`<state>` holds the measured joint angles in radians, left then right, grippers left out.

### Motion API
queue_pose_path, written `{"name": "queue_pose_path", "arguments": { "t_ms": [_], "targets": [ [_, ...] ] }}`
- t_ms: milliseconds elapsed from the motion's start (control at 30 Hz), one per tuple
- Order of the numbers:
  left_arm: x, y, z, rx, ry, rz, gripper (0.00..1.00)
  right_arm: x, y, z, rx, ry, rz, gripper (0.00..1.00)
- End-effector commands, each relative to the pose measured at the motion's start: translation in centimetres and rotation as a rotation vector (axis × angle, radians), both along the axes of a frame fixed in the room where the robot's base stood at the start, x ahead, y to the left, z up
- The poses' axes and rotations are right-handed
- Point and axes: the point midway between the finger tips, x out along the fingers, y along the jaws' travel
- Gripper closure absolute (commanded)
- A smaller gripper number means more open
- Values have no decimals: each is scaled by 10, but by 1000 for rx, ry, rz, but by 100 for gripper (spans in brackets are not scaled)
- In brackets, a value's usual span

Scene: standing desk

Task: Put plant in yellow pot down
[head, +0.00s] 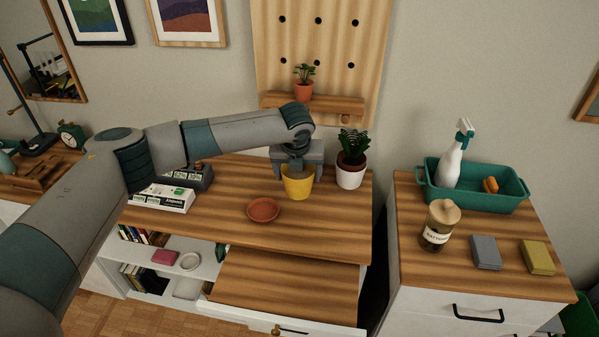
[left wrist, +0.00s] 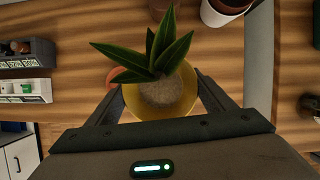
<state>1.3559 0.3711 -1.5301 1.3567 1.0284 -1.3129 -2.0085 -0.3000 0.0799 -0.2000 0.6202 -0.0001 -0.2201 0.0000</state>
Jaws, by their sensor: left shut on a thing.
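The yellow pot (head: 298,184) is at the back right of the wooden desk, just left of a white pot. My left gripper (head: 297,166) is above it and shut on it. In the head view the gripper hides the plant. In the left wrist view the plant (left wrist: 158,52) shows pointed green leaves over brown soil, with the yellow pot (left wrist: 188,92) between my fingers (left wrist: 160,100). The pot looks upright and close to the desk top; I cannot tell whether it touches it. My right gripper is not in view.
A terracotta saucer (head: 263,210) lies left of the yellow pot. A white-potted plant (head: 349,176) stands close on its right. Boxes (head: 162,198) sit at the desk's left. A small plant (head: 303,88) stands on the shelf (head: 335,104) behind. The desk front is clear.

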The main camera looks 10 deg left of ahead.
Motion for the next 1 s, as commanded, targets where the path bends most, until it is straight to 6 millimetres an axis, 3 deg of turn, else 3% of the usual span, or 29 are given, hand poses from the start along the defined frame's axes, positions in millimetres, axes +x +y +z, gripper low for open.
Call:
{"name": "queue_pose_path", "arguments": {
  "t_ms": [367, 1000],
  "targets": [
    [-42, 9, 0, 3, -4, 457, 67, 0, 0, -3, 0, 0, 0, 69],
    [-143, 36, 5, 3, 1, 1523, 67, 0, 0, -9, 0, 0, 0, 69]
  ]
}}
